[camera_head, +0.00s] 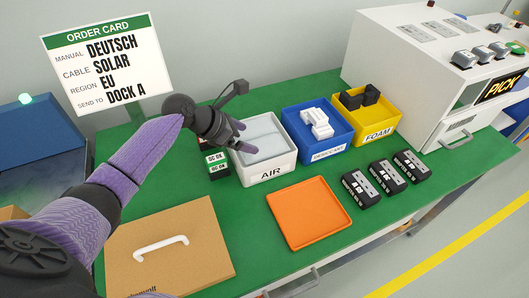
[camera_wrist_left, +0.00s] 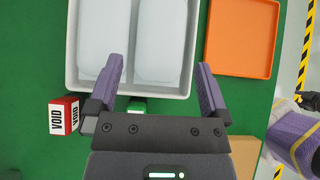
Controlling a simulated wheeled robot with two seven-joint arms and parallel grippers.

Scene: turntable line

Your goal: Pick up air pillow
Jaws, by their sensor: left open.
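Pale, translucent air pillows lie in the white bin (camera_head: 269,176) labelled AIR, on the green table. In the left wrist view, two pillows lie side by side, a left one (camera_wrist_left: 104,42) and a right one (camera_wrist_left: 160,40), inside the white bin (camera_wrist_left: 71,50). In the head view, a pillow (camera_head: 263,140) shows partly behind my left gripper (camera_head: 243,139). My left gripper is open and empty, above the bin's left part. In the left wrist view, its fingers (camera_wrist_left: 160,67) are spread over the near side of the bin.
A blue bin (camera_head: 325,150) with white pieces and a yellow FOAM bin (camera_head: 377,130) stand to the right. An orange tray (camera_head: 308,212), black boxes (camera_head: 387,176) and a cardboard box (camera_head: 168,250) lie in front. Small VOID-marked boxes (camera_wrist_left: 63,115) sit beside the white bin.

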